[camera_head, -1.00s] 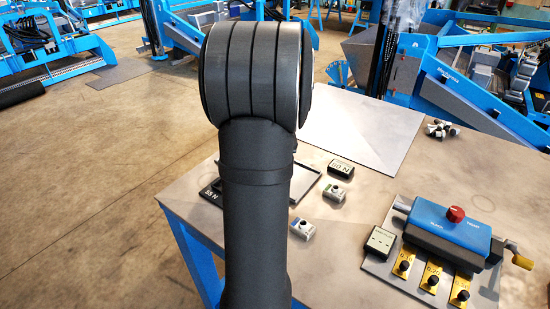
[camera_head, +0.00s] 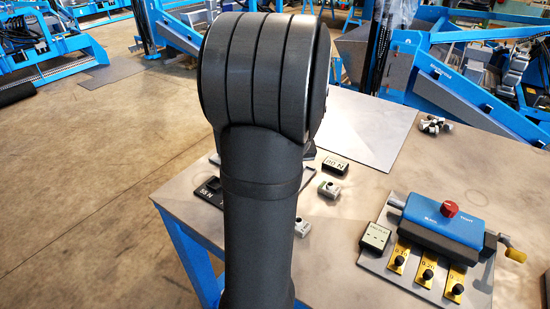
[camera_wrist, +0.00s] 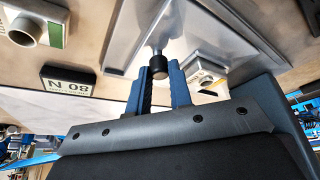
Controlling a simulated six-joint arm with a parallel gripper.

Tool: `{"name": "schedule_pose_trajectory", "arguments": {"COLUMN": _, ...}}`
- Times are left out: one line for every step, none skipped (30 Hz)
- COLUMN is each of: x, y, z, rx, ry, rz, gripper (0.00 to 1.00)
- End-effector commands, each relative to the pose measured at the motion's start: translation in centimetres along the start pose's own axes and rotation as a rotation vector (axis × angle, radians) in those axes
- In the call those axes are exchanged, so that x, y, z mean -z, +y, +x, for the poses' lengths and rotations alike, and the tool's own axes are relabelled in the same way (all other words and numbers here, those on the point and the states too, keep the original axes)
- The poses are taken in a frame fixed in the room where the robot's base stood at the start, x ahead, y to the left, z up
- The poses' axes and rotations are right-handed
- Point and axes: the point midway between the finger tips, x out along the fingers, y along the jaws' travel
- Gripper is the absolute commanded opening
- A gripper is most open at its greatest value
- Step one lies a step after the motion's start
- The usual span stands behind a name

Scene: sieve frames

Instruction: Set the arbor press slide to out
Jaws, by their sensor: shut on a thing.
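In the wrist view my gripper (camera_wrist: 160,76) is shut on a black knob (camera_wrist: 157,67) at the end of a short silver rod. The rod stands out from a grey metal tray-like part (camera_wrist: 205,28), which I take to be the arbor press slide; its in or out position cannot be told. In the head view my black arm covers my gripper and most of this part. Only a dark edge with a "55 N" label (camera_head: 205,195) shows left of the arm.
An "80 N" display (camera_head: 335,165) and two small grey boxes, one here (camera_head: 330,189), sit right of the arm. A blue unit (camera_head: 443,218) with a red knob, gold tabs and a yellow-ended crank stands farther right. A bare plate (camera_head: 370,130) lies behind.

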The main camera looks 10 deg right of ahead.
Motion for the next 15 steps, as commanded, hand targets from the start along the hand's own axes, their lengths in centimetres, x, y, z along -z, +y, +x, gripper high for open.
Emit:
{"name": "schedule_pose_trajectory", "arguments": {"x": -0.8, "y": 1.0, "z": -0.4, "rx": -0.003, "ry": 0.001, "rz": 0.006, "gripper": 0.0}}
{"name": "schedule_pose_trajectory", "arguments": {"x": -1.2, "y": 1.4, "z": -0.5, "rx": -0.002, "ry": 0.0, "rz": 0.005, "gripper": 0.0}}
{"name": "schedule_pose_trajectory", "arguments": {"x": -1.7, "y": 1.9, "z": -0.7, "rx": -0.002, "ry": 0.0, "rz": 0.005, "gripper": 0.0}}
{"name": "schedule_pose_trajectory", "arguments": {"x": -2.0, "y": 2.2, "z": -0.8, "rx": -0.002, "ry": 0.0, "rz": 0.004, "gripper": 0.0}}
{"name": "schedule_pose_trajectory", "arguments": {"x": -2.2, "y": 2.5, "z": -0.9, "rx": -0.002, "ry": 0.001, "rz": 0.003, "gripper": 0.0}}
{"name": "schedule_pose_trajectory", "arguments": {"x": -2.5, "y": 2.8, "z": -1.1, "rx": -0.002, "ry": 0.001, "rz": 0.003, "gripper": 0.0}}
{"name": "schedule_pose_trajectory", "arguments": {"x": -2.7, "y": 3.0, "z": -1.1, "rx": -0.002, "ry": 0.002, "rz": 0.003, "gripper": 0.0}}
{"name": "schedule_pose_trajectory", "arguments": {"x": -2.8, "y": 3.1, "z": -1.2, "rx": -0.002, "ry": 0.002, "rz": 0.002, "gripper": 0.0}}
{"name": "schedule_pose_trajectory", "arguments": {"x": -3.0, "y": 3.2, "z": -1.2, "rx": -0.001, "ry": 0.002, "rz": 0.0, "gripper": 0.0}}
{"name": "schedule_pose_trajectory", "arguments": {"x": -3.0, "y": 3.3, "z": -1.3, "rx": -0.001, "ry": 0.001, "rz": 0.0, "gripper": 0.0}}
{"name": "schedule_pose_trajectory", "arguments": {"x": -3.1, "y": 3.3, "z": -1.3, "rx": -0.002, "ry": 0.001, "rz": -0.001, "gripper": 0.0}}
{"name": "schedule_pose_trajectory", "arguments": {"x": -3.1, "y": 3.4, "z": -1.3, "rx": -0.002, "ry": 0.001, "rz": -0.001, "gripper": 0.0}}
{"name": "schedule_pose_trajectory", "arguments": {"x": -3.1, "y": 3.4, "z": -1.3, "rx": -0.002, "ry": 0.0, "rz": -0.001, "gripper": 0.0}}
{"name": "schedule_pose_trajectory", "arguments": {"x": -3.1, "y": 3.4, "z": -1.3, "rx": -0.002, "ry": 0.0, "rz": -0.001, "gripper": 0.0}}
{"name": "schedule_pose_trajectory", "arguments": {"x": -3.1, "y": 3.4, "z": -1.3, "rx": -0.002, "ry": 0.0, "rz": -0.001, "gripper": 0.0}}
